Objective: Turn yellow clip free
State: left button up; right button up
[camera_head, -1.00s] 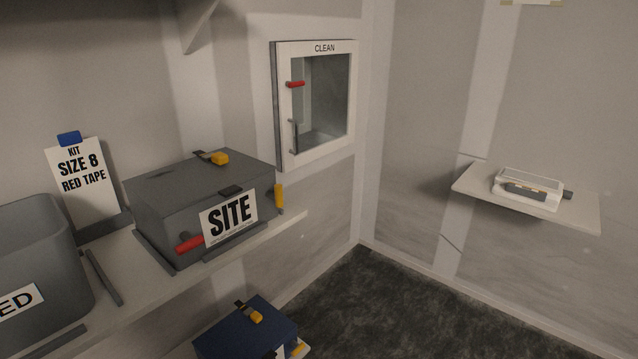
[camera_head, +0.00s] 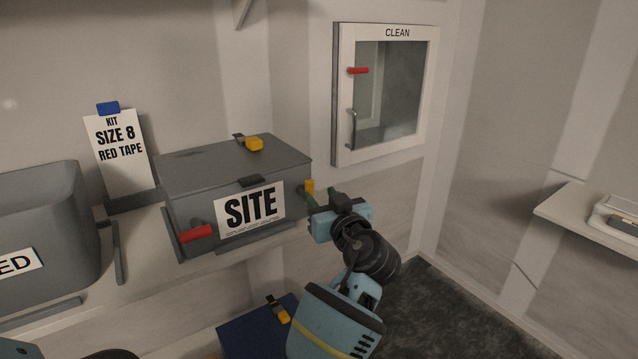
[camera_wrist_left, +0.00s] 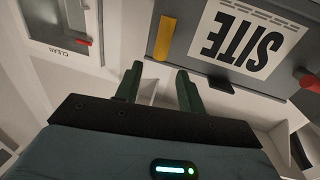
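The grey SITE box (camera_head: 195,205) sits on the wall shelf. A yellow clip (camera_head: 310,187) stands upright on its right side; in the left wrist view the yellow clip (camera_wrist_left: 166,38) lies just beyond my fingertips, beside the SITE label. Another yellow clip (camera_head: 254,144) is on the lid, and a red handle (camera_head: 196,233) is at the front left. My left gripper (camera_head: 312,198) is close to the side clip, partly covering its lower end. Its green fingers (camera_wrist_left: 158,80) are apart with nothing between them. My right gripper is not in view.
A blue box (camera_head: 245,337) with a yellow clip (camera_head: 283,316) is below, partly behind my arm. A grey bin (camera_head: 45,215) and a kit card (camera_head: 120,160) stand left. The CLEAN cabinet (camera_head: 341,100) is on the wall; another shelf (camera_head: 570,220) is at right.

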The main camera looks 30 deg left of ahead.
aim_at(311, 184)
pick_arm(q)
jog(key=p+x, duration=0.1)
jog(key=x, duration=0.5)
jog(key=shift+w+a+r, duration=0.1)
jog(key=shift+w+a, duration=0.05)
jog(key=shift+a, duration=0.05)
jog(key=shift+w+a, duration=0.35)
jog(key=shift+a, duration=0.2)
jog(key=shift+c, duration=0.5)
